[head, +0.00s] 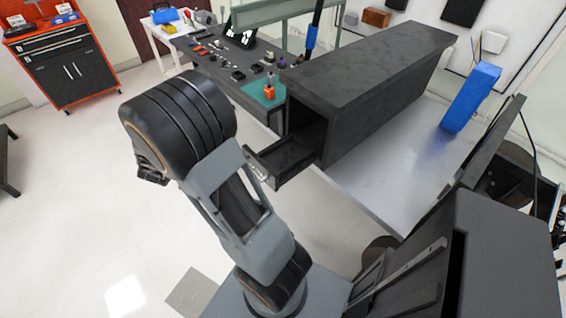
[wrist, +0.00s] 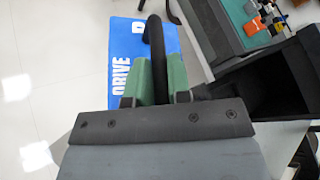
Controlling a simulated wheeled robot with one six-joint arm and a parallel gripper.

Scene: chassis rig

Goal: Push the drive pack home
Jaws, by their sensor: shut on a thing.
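The drive pack (wrist: 122,62) shows in the wrist view as a blue face with white lettering that reads "DRIVE" and a black handle (wrist: 156,45) standing up from it. My gripper (wrist: 159,82) has its green fingers on both sides of the handle and is shut on it. The lower part of the pack is hidden behind my gripper. In the head view my arm hides the gripper and the pack. The dark chassis (head: 375,65) has an open front end with a dark tray (head: 285,157) sticking out. In the wrist view the chassis (wrist: 268,82) is to the right of the pack.
A grey bench (head: 385,180) carries the chassis, with an upright blue block (head: 470,97) at its right. A dark table with a green mat (head: 262,91) and small parts stands behind. A red tool cabinet (head: 60,55) is at far left. The white floor is clear at left.

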